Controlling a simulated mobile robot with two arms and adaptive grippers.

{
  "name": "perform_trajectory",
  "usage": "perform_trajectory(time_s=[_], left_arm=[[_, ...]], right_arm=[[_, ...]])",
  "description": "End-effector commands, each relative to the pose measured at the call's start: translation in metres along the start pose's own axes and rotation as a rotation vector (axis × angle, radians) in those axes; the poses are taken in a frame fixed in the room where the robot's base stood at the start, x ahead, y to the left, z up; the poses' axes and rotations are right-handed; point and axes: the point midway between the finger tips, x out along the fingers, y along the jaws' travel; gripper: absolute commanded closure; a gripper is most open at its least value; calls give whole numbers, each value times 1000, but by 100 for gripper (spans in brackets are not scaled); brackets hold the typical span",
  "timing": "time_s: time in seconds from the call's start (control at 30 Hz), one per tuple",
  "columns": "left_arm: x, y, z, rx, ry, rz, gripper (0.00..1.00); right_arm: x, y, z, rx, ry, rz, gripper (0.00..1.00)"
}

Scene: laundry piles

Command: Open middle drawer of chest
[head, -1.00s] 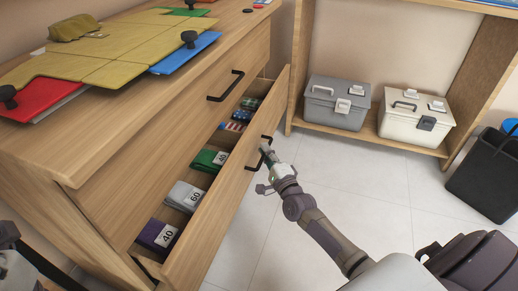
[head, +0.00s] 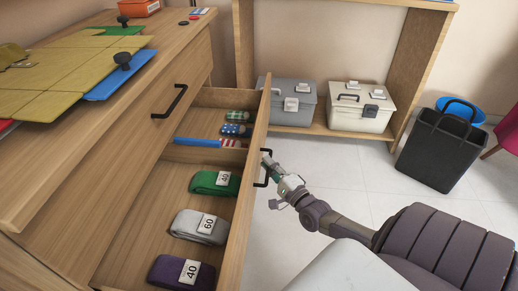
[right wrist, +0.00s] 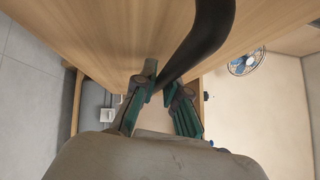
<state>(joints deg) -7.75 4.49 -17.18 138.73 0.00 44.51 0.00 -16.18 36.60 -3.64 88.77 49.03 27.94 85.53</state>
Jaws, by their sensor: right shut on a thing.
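The wooden chest (head: 95,120) stands at the left in the head view. The drawer below its top drawer is pulled well out, and its front panel (head: 249,150) stands away from the chest. My right gripper (head: 268,166) is shut on the dark handle (head: 265,182) of this drawer. In the right wrist view the handle (right wrist: 200,40) runs down between the green fingers of the gripper (right wrist: 163,92). The drawer holds a green cloth (head: 215,183), a grey cloth (head: 200,226) and a purple cloth (head: 180,272), beside a compartment of small patterned items. My left gripper is out of view.
The top drawer is shut, with its own handle (head: 170,101). A grey box (head: 288,102) and a cream box (head: 357,106) sit on a low shelf behind. A black basket (head: 436,150) stands on the right. Tiled floor (head: 345,180) lies open between.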

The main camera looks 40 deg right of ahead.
Motion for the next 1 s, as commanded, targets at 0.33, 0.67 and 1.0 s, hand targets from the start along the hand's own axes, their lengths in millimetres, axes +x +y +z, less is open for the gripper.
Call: perform_trajectory(time_s=[0.33,0.67,1.0], left_arm=[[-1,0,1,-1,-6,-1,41],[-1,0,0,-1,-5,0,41],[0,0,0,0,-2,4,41]], right_arm=[[-7,0,-5,1,-1,3,100],[-7,0,-5,1,0,3,74],[-6,-1,-6,0,0,1,63]])
